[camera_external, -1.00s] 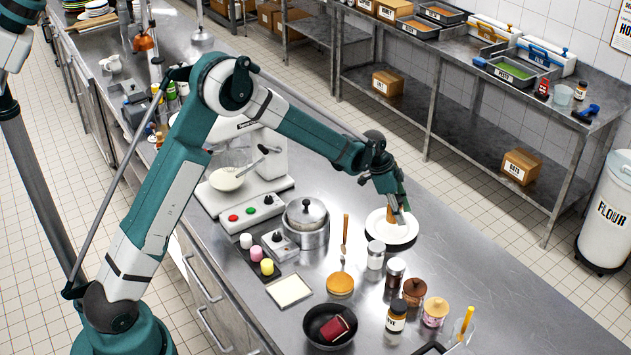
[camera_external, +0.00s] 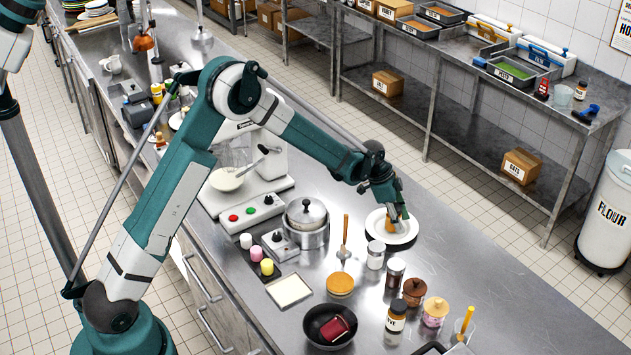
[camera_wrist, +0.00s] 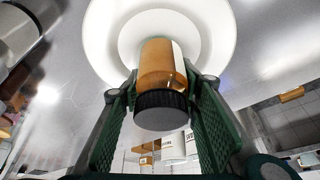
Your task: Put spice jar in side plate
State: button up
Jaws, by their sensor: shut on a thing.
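The spice jar (camera_wrist: 163,68) has an orange-brown body, a pale label and a dark ribbed lid. In the wrist view it sits between the green finger pads of my gripper (camera_wrist: 160,118), lid toward the camera. In the external view my gripper (camera_external: 393,207) is over the white side plate (camera_external: 409,232), with the orange jar (camera_external: 393,213) mostly hidden below it. The plate also shows behind the jar in the wrist view (camera_wrist: 107,30). I cannot tell whether the jar's base touches the plate.
A steel pot (camera_external: 306,229) and a wooden-handled utensil (camera_external: 345,240) are to the left. The counter right of the plate is clear.

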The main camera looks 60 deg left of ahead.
jog(key=shift+f, duration=0.15)
jog(key=o, duration=1)
jog(key=shift+v, duration=6.15)
